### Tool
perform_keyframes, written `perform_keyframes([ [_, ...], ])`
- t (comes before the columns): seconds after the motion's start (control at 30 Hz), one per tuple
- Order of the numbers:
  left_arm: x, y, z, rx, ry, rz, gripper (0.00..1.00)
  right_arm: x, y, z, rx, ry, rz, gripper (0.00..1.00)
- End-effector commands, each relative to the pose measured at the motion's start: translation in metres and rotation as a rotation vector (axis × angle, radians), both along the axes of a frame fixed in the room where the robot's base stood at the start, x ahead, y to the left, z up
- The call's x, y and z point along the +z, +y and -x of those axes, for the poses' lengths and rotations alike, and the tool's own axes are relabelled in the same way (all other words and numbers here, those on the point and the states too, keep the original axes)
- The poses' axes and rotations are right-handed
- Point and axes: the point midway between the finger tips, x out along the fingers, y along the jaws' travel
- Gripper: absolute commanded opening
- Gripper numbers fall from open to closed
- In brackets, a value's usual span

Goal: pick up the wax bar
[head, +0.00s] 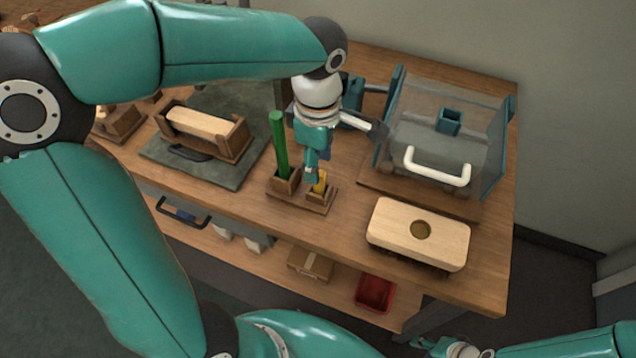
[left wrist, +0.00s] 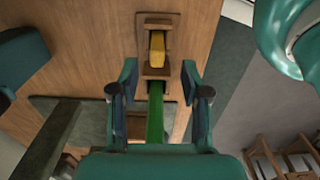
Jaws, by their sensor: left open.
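The wax bar, which I take to be the yellow block (head: 321,184), stands in the right socket of a small wooden holder (head: 314,203) near the table's front edge. My left gripper (head: 311,174) points down just above and beside it, partly covering it. In the left wrist view the yellow block (left wrist: 157,48) lies just beyond the fingertips of my left gripper (left wrist: 158,72), which is open. A tall green bar (head: 279,145) stands in the holder's left socket; it appears between the fingers in the wrist view (left wrist: 155,118). My right gripper (head: 432,344) is only partly seen at the bottom edge.
A wooden brush block (head: 405,220) with a round inset lies at the front right. Behind it stands a clear-sided fixture with a white handle (head: 437,168). A wooden cradle (head: 205,138) sits on a dark mat (head: 229,180) to the left. A red bin (head: 375,292) is on the lower shelf.

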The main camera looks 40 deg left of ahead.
Motion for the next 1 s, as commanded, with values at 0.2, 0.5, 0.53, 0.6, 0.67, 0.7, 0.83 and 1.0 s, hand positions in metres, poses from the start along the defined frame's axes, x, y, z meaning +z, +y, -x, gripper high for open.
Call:
perform_keyframes([
  [0.2,-0.025,0.000,-0.002,-0.001,0.005,-0.001,0.47,-0.001,0.000,0.000,0.000,0.000,0.000,0.40],
  [0.5,-0.051,0.000,-0.004,-0.001,0.001,0.000,0.47,-0.003,0.000,0.000,0.000,0.000,0.000,0.40],
  [0.53,-0.052,-0.001,-0.004,-0.001,0.001,0.000,0.47,-0.003,0.000,0.000,0.000,0.000,0.000,0.40],
  [0.6,-0.051,-0.001,-0.004,-0.001,0.000,0.000,0.47,-0.003,0.000,0.000,0.000,0.000,0.000,0.40],
  [0.67,-0.051,-0.001,-0.004,-0.001,0.000,0.000,0.47,-0.003,0.000,0.000,0.000,0.000,0.000,0.40],
  [0.7,-0.051,-0.001,-0.004,-0.001,0.001,0.000,0.44,-0.003,0.000,0.000,0.000,0.000,0.000,0.40],
  [0.83,-0.051,-0.001,-0.004,-0.002,0.001,0.000,0.22,-0.003,0.000,0.000,0.000,0.000,0.000,0.40],
  [1.0,-0.051,-0.001,-0.004,-0.002,0.001,0.000,0.00,-0.003,0.000,0.000,0.000,0.000,0.000,0.40],
])
